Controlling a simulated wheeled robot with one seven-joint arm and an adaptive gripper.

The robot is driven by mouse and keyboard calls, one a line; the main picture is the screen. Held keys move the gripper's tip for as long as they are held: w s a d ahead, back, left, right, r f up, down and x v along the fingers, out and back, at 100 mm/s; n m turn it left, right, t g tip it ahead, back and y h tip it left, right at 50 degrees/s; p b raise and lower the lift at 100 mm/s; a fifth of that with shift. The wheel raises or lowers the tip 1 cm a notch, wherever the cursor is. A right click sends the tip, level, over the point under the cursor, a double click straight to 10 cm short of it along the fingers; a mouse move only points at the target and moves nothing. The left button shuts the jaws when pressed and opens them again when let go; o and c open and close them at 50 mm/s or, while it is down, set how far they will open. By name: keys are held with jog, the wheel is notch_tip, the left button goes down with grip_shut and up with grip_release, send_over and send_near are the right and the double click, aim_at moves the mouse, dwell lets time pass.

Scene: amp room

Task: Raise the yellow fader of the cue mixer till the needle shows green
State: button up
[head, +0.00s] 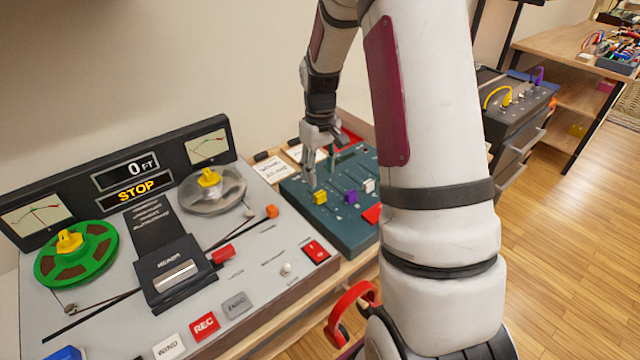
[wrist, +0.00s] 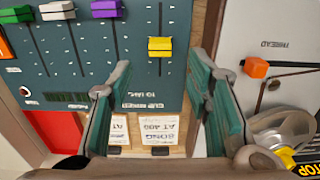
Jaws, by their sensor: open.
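The cue mixer (head: 300,204) is a dark teal panel behind the tape deck's right end. Its yellow fader (head: 320,197) stands at the panel's left side; it also shows in the wrist view (wrist: 159,46), with its slot running on both sides of it. My gripper (head: 320,176) is open and empty above the panel. In the wrist view, its teal-padded fingers (wrist: 156,76) stand on either side of the yellow fader's line, with the fader between and just ahead of the tips. I see no contact. I cannot pick out the mixer's needle; my arm hides part of the panel.
A purple fader (wrist: 105,9) and a white fader (wrist: 57,10) stand beside the yellow one. Paper labels (head: 270,169) lie behind the mixer. The tape deck (head: 262,240), with reels and two needle meters, is left. An equipment box (head: 512,112) stands right.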

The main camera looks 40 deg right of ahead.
jog(key=shift+r, duration=2.15)
jog(key=s+a+r+t+p, duration=0.1)
jog(key=s+a+r, duration=0.4)
jog(key=r, duration=0.3)
jog(key=s+a+r+t+p, duration=0.1)
jog(key=s+a+r, duration=0.4)
jog(key=a+r, duration=0.15)
jog(key=s+a+r+t+p, duration=0.1)
jog(key=s+a+r, duration=0.2)
jog(key=s, duration=0.5)
jog(key=s+a+r+t+p, duration=0.1)
jog(key=s+a+r, duration=0.1)
jog(key=s+a, duration=0.3)
jog(key=s, duration=0.4)
jog(key=shift+s+r, duration=0.2)
jog(key=shift+r, duration=0.2)
